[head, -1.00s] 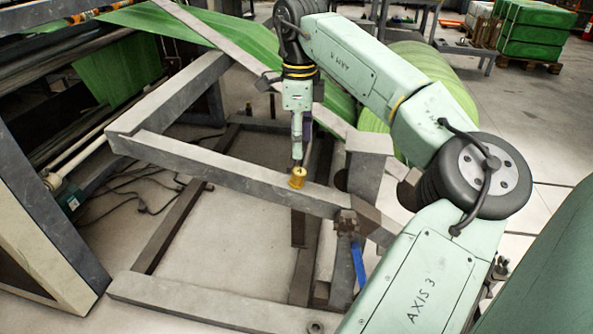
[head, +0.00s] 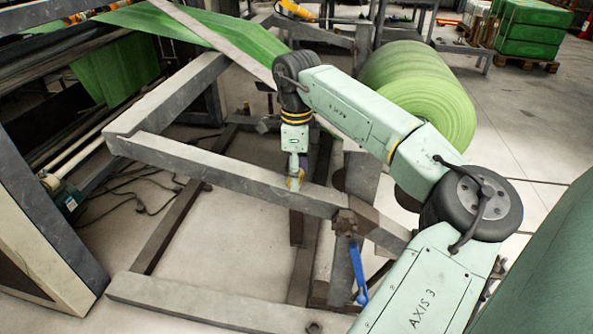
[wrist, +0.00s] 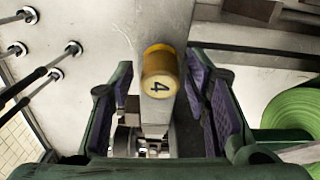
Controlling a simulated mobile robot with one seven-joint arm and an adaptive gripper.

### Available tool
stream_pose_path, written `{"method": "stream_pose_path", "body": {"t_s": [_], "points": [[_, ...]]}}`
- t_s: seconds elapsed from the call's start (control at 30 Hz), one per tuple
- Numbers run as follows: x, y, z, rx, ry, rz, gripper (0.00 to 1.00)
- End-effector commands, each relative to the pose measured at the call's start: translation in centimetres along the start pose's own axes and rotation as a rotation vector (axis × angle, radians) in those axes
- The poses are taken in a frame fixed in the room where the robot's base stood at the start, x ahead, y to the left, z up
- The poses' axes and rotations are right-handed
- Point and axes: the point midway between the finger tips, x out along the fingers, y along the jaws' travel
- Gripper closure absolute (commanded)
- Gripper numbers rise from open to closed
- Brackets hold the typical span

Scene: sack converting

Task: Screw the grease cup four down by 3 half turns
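Grease cup four is a brass-yellow cylinder marked "4" on its cap, in the wrist view (wrist: 160,72). It stands on a grey frame beam. My gripper (head: 296,172) points down at the cup. In the wrist view my gripper (wrist: 161,82) is open, with one purple-padded finger on each side of the cup. Gaps show between both pads and the cup. I cannot tell exactly how far down the cup the fingertips reach.
A blue-handled valve (head: 357,270) hangs from the beam to the right of the cup. A large green roll (head: 425,95) lies behind my arm. A green web (head: 205,32) and a pale slanting bar (head: 225,40) pass behind the gripper. Dark cables lie on the floor at left.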

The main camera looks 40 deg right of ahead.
Motion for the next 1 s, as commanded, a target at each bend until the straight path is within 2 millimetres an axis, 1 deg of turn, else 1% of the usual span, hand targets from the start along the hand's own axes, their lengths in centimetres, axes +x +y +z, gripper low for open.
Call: {"method": "stream_pose_path", "body": {"t_s": [0.03, 0.07, 0.6, 0.83, 1.0], "points": [[-0.02, 0.00, 0.00, 0.000, 0.000, 0.000, 0.62], [-0.02, 0.00, 0.00, 0.000, 0.000, 0.000, 0.64], [-0.03, 0.03, 0.00, -0.001, 0.001, 0.001, 1.00], [-0.06, 0.03, 0.00, 0.015, 0.001, 0.006, 1.00], [-0.11, 0.00, -0.03, 0.075, 0.001, 0.020, 1.00]]}}
